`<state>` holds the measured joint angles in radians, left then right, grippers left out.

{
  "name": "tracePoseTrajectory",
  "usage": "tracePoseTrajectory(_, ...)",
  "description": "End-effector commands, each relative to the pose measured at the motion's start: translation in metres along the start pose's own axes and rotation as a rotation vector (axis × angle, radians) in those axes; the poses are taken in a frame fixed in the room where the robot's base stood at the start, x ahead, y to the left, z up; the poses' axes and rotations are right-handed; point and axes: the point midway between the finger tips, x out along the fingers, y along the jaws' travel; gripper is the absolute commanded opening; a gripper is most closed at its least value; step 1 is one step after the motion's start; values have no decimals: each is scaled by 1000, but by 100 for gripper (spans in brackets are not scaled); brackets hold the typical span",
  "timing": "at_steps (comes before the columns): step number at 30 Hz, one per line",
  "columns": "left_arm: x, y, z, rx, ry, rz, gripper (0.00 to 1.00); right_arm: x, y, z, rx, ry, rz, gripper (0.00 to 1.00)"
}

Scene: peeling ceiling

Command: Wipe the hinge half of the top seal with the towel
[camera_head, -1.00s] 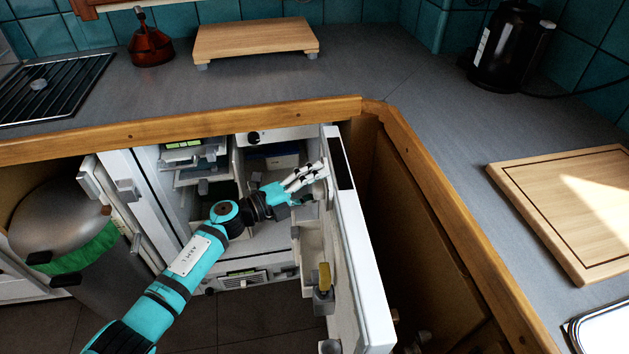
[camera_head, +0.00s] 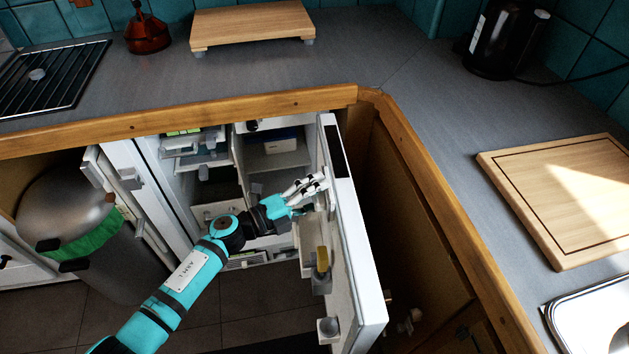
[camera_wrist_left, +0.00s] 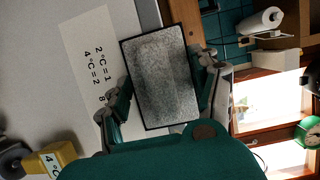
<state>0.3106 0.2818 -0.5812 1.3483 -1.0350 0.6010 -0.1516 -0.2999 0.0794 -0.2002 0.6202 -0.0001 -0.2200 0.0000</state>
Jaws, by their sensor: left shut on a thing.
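The small fridge stands open under the counter, and its white door (camera_head: 357,235) sticks out toward me. A dark strip (camera_head: 337,152) lies along the far part of the door's upper edge; I cannot tell the seal apart from that edge. My left gripper (camera_head: 317,184) is at the inner side of the door, near its far end. In the left wrist view, the gripper (camera_wrist_left: 165,88) is shut on a grey speckled rectangular pad with a dark border, apparently the towel (camera_wrist_left: 162,75). The head view does not show the towel clearly. My right gripper is out of view.
Door shelves hold a yellow item (camera_head: 322,259) below my gripper. A white label (camera_wrist_left: 95,75) is beside the towel. A grey bin (camera_head: 65,215) stands left of the fridge. The wooden counter edge (camera_head: 230,107) runs above; cutting boards (camera_head: 560,195) and a black kettle (camera_head: 505,40) are on top.

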Motion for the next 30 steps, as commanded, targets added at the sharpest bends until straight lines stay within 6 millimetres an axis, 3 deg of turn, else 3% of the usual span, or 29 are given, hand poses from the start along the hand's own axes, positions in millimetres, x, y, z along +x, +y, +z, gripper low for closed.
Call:
tracePoseTrajectory(3,-2,-3,-13,-1,8,-3,6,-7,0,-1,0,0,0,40)
tracePoseTrajectory(14,-3,-1,-15,-1,8,-3,6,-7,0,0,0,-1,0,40)
tracePoseTrajectory(24,-16,-3,-47,-2,7,-4,6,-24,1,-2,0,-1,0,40)
tracePoseTrajectory(30,-19,-1,-51,-1,7,-4,6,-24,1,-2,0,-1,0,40)
